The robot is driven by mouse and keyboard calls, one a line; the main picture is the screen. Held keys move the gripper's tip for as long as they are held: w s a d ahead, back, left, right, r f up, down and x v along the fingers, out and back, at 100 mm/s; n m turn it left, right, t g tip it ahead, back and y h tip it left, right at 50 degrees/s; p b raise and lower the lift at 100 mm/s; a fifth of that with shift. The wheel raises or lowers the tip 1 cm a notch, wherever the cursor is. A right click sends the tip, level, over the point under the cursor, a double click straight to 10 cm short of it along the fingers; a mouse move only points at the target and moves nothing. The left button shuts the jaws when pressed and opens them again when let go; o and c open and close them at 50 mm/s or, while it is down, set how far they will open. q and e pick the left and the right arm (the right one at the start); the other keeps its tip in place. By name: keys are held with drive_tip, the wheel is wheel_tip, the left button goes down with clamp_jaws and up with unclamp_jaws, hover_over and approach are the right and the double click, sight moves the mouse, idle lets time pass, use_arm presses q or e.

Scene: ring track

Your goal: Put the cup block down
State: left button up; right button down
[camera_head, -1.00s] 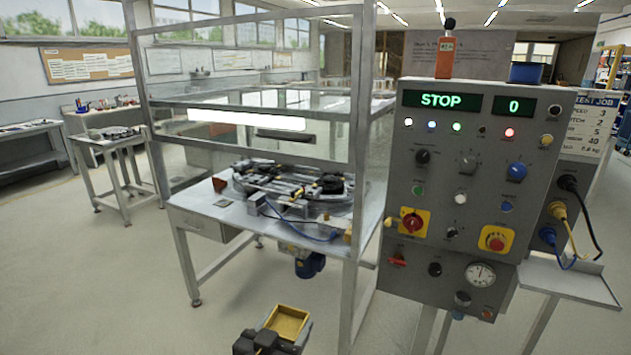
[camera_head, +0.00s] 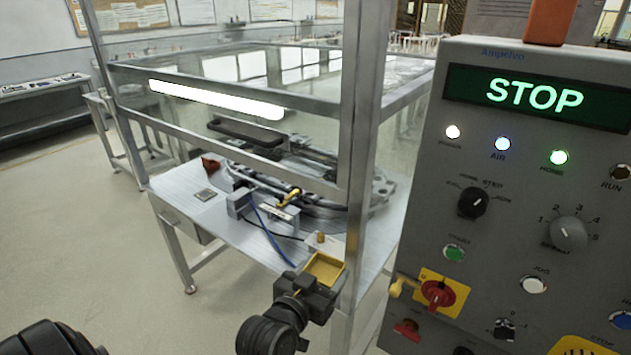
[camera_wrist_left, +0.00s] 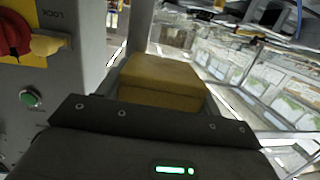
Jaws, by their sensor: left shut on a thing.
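The cup block (camera_head: 325,267) is a yellow block with a hollow in its top. My left gripper (camera_head: 316,281) is shut on it and holds it roughly level, in front of the right front corner of the table (camera_head: 175,205) in the head view. Whether it touches the table or a frame post cannot be told. In the left wrist view, the cup block (camera_wrist_left: 160,78) fills the space beyond the dark jaws (camera_wrist_left: 155,118).
A metal guard frame (camera_head: 362,150) stands around the table, which carries a ring track (camera_head: 345,205). A control panel (camera_head: 520,200) reading STOP stands close on the right, its red-and-yellow switch (camera_head: 438,292) near the block. Bare tabletop shows at the front left.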

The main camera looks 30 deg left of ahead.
sight(327, 277)
use_arm(q)
drive_tip(key=shift+w, duration=0.1)
drive_tip(key=shift+d+r, duration=0.1)
drive_tip(key=shift+d, duration=0.2)
drive_tip(key=shift+r, duration=0.15)
wheel_tip(327, 277, up, 8)
drive_tip(key=p, duration=0.8)
drive_tip(key=shift+d+r, duration=0.15)
use_arm(e)
wheel_tip(327, 277, up, 8)
drive_tip(key=shift+s+d+r, duration=0.15)
drive_tip(key=shift+s+d, duration=0.05)
drive_tip(key=shift+s, duration=0.2)
